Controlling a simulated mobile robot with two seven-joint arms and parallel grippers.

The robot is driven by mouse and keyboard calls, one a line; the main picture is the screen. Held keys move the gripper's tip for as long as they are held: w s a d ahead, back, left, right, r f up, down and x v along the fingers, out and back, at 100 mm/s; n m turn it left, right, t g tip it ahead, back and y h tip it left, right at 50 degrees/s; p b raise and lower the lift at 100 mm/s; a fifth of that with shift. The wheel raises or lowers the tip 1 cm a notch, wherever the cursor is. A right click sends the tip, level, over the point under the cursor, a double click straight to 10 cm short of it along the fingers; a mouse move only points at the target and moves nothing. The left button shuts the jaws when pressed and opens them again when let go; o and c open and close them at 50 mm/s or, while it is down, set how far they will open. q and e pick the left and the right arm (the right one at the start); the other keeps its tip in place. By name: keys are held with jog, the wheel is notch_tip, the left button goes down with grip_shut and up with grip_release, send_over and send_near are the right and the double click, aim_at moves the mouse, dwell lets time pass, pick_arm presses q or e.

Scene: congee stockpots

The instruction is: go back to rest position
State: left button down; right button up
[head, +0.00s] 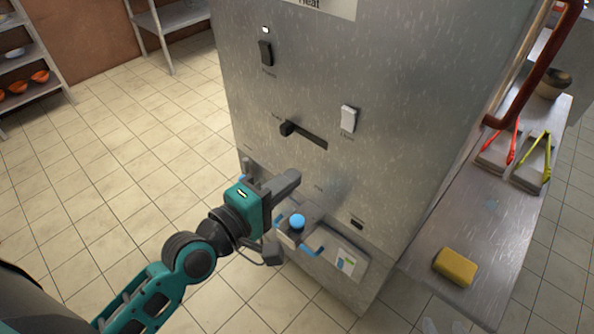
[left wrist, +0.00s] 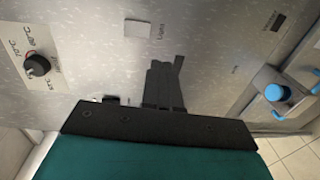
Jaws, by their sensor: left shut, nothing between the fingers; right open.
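My left gripper (head: 284,184) is in front of the lower part of a tall grey metal cabinet (head: 400,80). Its fingers are together with nothing between them. In the left wrist view the closed black fingers (left wrist: 164,84) point at the cabinet's panel; I cannot tell whether they touch it. My right gripper does not show in either view.
The panel carries a black switch (head: 265,53), a white switch (head: 348,119), a slot lever (head: 290,129), a blue knob (head: 297,222) and a black dial (left wrist: 37,65). A counter (head: 470,215) at right holds a yellow sponge (head: 455,266) and tongs. Tiled floor at left is clear.

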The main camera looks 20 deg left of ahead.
pick_arm(q)
jog(key=shift+s, duration=0.1)
dwell(0.4)
jog(key=s+f+m+g+y, duration=0.2)
jog(key=s+f+m, duration=0.2)
jog(key=f+m, duration=0.4)
jog(key=s+a+f+m+g+y, duration=0.1)
jog(key=s+f+m+g, duration=0.2)
jog(key=f+m, duration=0.5)
notch_tip(320, 180, down, 3)
jog(key=shift+s+r+m+y, duration=0.1)
jog(key=shift+s+m+y, duration=0.2)
jog(key=shift+s+y, duration=0.15)
